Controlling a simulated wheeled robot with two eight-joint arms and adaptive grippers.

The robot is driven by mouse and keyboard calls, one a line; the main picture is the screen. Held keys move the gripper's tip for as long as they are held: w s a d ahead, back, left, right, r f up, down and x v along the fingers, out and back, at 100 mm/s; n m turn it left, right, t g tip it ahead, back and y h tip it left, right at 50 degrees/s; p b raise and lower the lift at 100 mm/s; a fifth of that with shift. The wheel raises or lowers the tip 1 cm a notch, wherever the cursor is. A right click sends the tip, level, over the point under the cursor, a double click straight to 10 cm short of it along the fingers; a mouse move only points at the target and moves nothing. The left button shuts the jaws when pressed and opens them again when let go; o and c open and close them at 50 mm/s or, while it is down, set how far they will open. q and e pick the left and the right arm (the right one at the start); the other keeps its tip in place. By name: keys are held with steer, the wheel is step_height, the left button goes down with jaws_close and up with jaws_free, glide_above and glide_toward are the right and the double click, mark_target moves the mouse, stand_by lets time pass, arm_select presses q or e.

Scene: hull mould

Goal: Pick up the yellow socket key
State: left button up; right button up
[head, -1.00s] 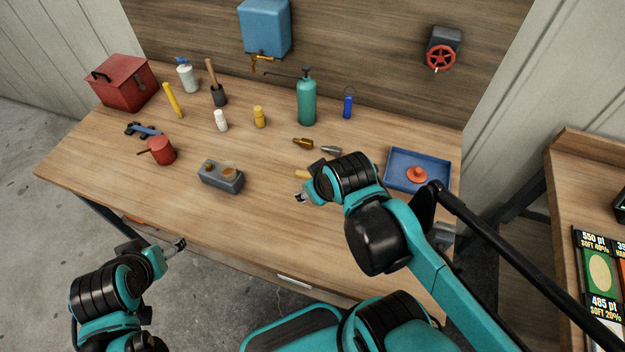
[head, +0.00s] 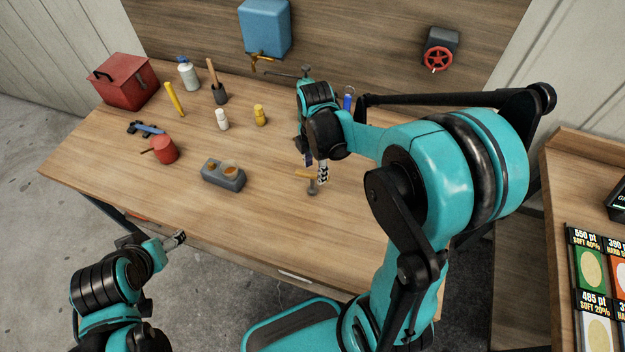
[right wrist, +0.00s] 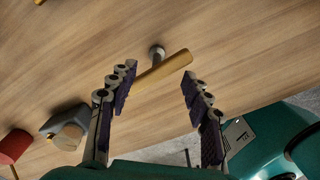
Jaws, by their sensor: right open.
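The yellow socket key has a yellow bar handle (head: 306,174) and a grey metal shank with a round end; it is on the workbench top (head: 262,215). In the right wrist view the handle (right wrist: 163,70) lies slantwise across the gap between the fingertips, with the grey end just beyond it. My right gripper (head: 316,168) is open, its fingers pointing down at the key; the wrist view (right wrist: 160,78) shows nothing clamped. My left gripper (head: 178,239) is off the bench's front edge, away from the key; its jaw opening is too small to judge.
A grey block with round pieces (head: 223,175) and a red pot (head: 164,149) stand left of the key. My right arm hides the bench's right part. Bare wood lies in front.

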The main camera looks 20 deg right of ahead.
steer(key=b, duration=0.1)
glide_above(313, 188)
steer(key=f, duration=0.4)
steer(key=shift+w+d, duration=0.25)
steer(key=shift+d, duration=0.1)
steer(key=f, duration=0.1)
steer(key=f+b, duration=0.1)
steer(key=f, duration=0.1)
steer(key=f+b, duration=0.1)
steer(key=f, duration=0.1)
steer(key=shift+w+a, duration=0.1)
steer(key=shift+a, duration=0.15)
jaws_close()
